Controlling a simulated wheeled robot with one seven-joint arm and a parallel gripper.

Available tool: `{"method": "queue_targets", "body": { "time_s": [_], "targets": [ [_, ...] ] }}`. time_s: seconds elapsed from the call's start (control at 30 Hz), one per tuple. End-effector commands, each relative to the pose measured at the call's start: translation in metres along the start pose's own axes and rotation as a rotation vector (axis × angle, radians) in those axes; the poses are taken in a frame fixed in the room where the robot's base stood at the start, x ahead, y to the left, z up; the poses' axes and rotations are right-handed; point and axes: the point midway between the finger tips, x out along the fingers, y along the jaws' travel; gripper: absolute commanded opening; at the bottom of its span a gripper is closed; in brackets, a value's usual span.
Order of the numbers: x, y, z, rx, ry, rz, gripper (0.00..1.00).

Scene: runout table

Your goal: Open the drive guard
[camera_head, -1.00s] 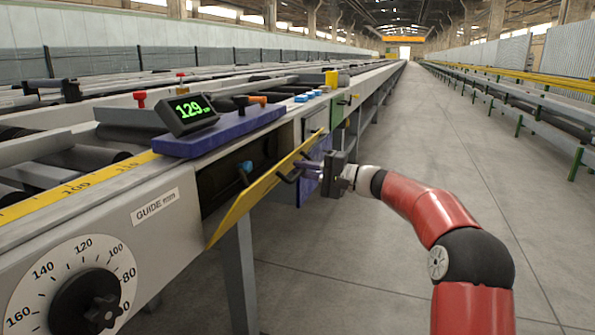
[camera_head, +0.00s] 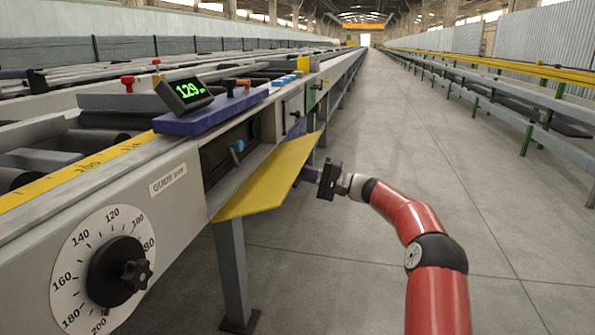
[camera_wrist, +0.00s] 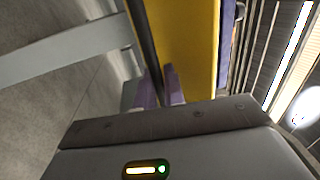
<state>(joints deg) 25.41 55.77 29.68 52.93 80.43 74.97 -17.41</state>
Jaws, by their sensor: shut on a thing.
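The drive guard (camera_head: 270,177) is a yellow panel on the side of the runout table. It is tilted well outward and down, with its lower edge near the frame and a dark opening (camera_head: 218,153) uncovered behind it. My gripper (camera_head: 306,173) is at the guard's outer far side, with its fingers partly hidden by the panel. In the wrist view the purple fingers (camera_wrist: 160,88) are close together at a dark bar beside the yellow guard (camera_wrist: 188,45). They are shut on what looks like the guard's handle. The grip itself is mostly hidden in the head view.
A blue knob (camera_head: 237,147) shows in the opening. A guide dial (camera_head: 102,270) is at the near left. A table leg (camera_head: 231,270) stands below the guard. The aisle floor at right is clear.

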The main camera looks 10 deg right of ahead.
Motion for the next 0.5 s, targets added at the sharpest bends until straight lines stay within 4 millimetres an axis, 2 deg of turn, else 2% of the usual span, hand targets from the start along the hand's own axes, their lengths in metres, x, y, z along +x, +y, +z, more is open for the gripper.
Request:
{"method": "queue_targets", "body": {
  "time_s": [0.37, 0.4, 0.5],
  "targets": [
    [-0.0001, 0.0002, -0.0002, 0.000, 0.000, 0.000, 0.00],
    [-0.0001, 0.0002, -0.0002, 0.000, 0.000, 0.000, 0.12],
    [-0.0001, 0.0001, -0.0001, 0.000, 0.000, 0.000, 0.25]
  ]
}}
